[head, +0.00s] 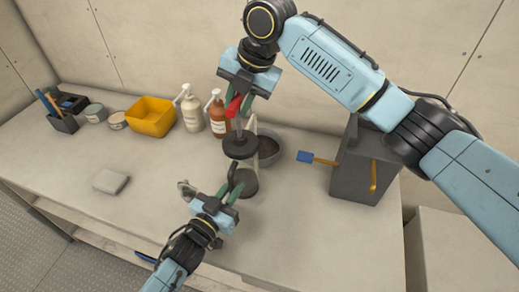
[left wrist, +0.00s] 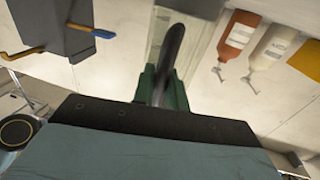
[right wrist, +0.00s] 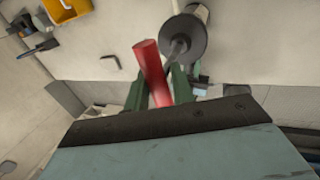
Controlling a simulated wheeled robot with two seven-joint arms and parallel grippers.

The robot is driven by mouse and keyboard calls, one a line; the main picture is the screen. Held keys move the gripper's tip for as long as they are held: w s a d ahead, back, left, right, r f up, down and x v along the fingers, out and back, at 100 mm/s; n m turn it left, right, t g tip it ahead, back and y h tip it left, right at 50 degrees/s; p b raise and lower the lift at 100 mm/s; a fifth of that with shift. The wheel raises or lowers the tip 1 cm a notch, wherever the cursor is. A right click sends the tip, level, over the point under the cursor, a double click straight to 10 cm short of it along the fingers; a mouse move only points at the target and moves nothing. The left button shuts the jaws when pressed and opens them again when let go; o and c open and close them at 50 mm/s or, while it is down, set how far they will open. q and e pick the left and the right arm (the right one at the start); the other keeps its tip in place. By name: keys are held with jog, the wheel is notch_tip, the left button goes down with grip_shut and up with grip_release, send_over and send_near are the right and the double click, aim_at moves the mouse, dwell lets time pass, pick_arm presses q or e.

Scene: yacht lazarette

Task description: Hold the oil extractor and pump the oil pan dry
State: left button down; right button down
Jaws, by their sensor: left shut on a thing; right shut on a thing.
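The oil extractor stands upright on the bench, with a black cap (head: 240,145), a clear body and a dark base (head: 244,184). My left gripper (head: 231,192) is shut on its dark curved side handle, which also shows in the left wrist view (left wrist: 171,52). My right gripper (head: 243,104) is above the cap, shut on the red pump handle (head: 235,107). The red handle also shows in the right wrist view (right wrist: 149,62). A short rod shows between handle and cap. The grey oil pan (head: 269,149) is just behind and right of the extractor, partly hidden; its oil level is unclear.
An orange-brown bottle (head: 218,116), a white bottle (head: 192,111) and a yellow bin (head: 151,116) stand at the back left. A grey block (head: 110,182) lies at left. A dark grey box (head: 360,170) with a blue-tipped lever (head: 306,156) stands at right. The front bench is mostly clear.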

pick_arm(q)
jog(key=shift+f, duration=0.1)
pick_arm(e)
jog(key=shift+f, duration=3.1)
jog(key=shift+r, duration=0.2)
jog(key=shift+w+r, duration=0.1)
jog(key=shift+r, duration=1)
jog(key=shift+a+r, duration=0.1)
jog(key=shift+r, duration=2)
jog(key=shift+f, duration=0.25)
